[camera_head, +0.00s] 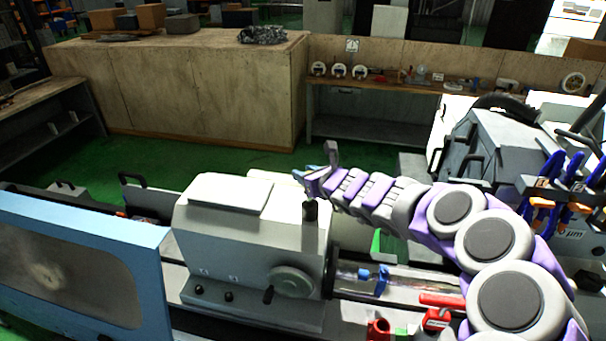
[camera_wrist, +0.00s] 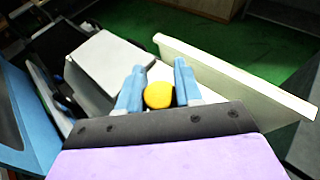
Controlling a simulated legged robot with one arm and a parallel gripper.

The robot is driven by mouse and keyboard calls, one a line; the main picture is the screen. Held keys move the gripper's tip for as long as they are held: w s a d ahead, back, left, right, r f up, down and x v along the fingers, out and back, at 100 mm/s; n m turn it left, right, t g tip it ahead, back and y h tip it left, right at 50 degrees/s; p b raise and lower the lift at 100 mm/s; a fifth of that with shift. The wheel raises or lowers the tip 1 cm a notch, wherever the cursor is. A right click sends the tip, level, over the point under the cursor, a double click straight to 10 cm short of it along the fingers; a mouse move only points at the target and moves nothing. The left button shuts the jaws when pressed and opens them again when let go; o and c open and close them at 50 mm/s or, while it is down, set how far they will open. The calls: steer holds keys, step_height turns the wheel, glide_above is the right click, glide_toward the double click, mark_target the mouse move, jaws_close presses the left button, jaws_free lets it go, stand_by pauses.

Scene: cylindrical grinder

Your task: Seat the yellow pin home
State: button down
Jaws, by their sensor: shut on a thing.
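My gripper (camera_head: 304,174) is at the top rear of the grey headstock (camera_head: 240,222), at its right side in the head view. In the wrist view my gripper (camera_wrist: 159,68) has its two blue fingers closed on either side of the yellow pin (camera_wrist: 158,95). Only the rounded yellow end of the pin shows between the fingers. The pin does not show in the head view, and its lower part and any hole under it are hidden. I cannot tell how deep it sits.
A dark upright knob (camera_head: 310,209) stands on the headstock just below my gripper. A handwheel (camera_head: 292,282) is on its front. A blue-framed door (camera_head: 80,270) is at left. In the wrist view a pale panel (camera_wrist: 235,78) rises right of the fingers.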

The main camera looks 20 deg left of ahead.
steer(key=shift+d+r, duration=0.1)
steer(key=shift+d, duration=0.4)
steer(key=shift+a, duration=0.1)
steer(key=shift+a, duration=0.1)
steer(key=shift+s+d, duration=0.1)
steer(key=shift+d, duration=0.1)
stand_by(0.4)
steer(key=shift+a, duration=0.25)
steer(key=shift+d, duration=0.15)
stand_by(0.4)
steer(key=shift+f+b, duration=0.3)
steer(key=shift+b, duration=0.15)
steer(key=shift+f+b, duration=2.1)
steer(key=shift+f, duration=0.15)
